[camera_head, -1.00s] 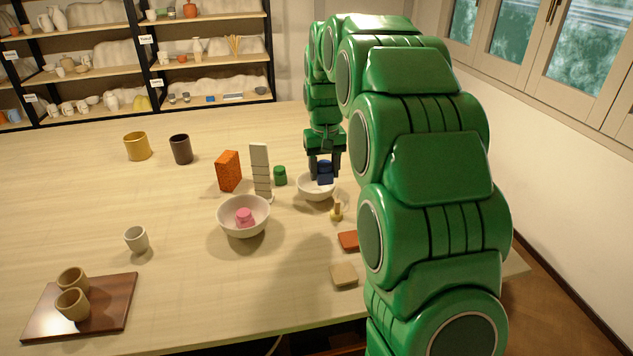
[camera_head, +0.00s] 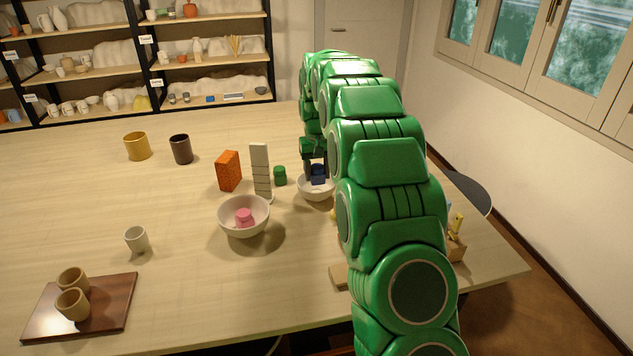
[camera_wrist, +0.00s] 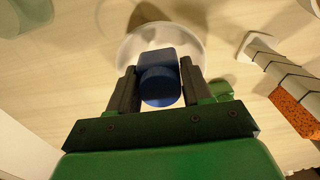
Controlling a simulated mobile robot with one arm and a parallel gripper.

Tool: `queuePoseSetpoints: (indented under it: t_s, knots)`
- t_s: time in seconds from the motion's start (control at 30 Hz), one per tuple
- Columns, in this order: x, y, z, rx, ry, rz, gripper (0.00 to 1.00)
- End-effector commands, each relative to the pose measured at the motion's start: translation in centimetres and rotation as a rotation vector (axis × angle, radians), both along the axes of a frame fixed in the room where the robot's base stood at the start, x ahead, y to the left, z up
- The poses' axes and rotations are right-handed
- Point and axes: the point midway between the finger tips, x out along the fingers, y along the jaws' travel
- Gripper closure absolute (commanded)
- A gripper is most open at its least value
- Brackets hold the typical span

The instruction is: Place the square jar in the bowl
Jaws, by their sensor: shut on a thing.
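The square jar (camera_head: 318,175) is blue, with a boxy body and a rounder end that shows in the wrist view (camera_wrist: 160,85). My gripper (camera_head: 315,168) is shut on it; in the wrist view one finger lies on each side of the jar. The jar is at the small white bowl (camera_head: 316,194), overlapping the bowl's far part in the head view. The wrist view shows the white bowl (camera_wrist: 190,42) behind the jar. I cannot tell whether the jar touches the bowl's inside. A second white bowl (camera_head: 233,226) nearer the front holds a pink jar (camera_head: 244,217).
A green jar (camera_head: 280,176), a tall pale block (camera_head: 260,170) and an orange block (camera_head: 228,171) stand left of the small bowl. Yellow (camera_head: 137,147) and dark (camera_head: 181,150) cups are farther left. A tray (camera_head: 110,305) holds two cups. The left tabletop has free room.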

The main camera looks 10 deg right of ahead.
Motion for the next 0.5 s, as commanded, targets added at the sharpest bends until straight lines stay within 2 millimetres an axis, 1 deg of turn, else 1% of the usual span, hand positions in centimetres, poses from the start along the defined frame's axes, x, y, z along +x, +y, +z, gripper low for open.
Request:
queuePoseSetpoints:
  t_s: [0.1,0.37,0.43,0.5]
  knots:
    - [0.6,0.0,-0.6,0.0,-0.002,0.0,0.95]
    - [1.1,-0.1,-1.3,0.0,0.0,0.0,0.95]
    - [1.4,-0.1,-1.7,0.0,0.001,0.0,0.95]
    - [1.4,-0.1,-2.6,0.0,0.001,0.0,0.95]
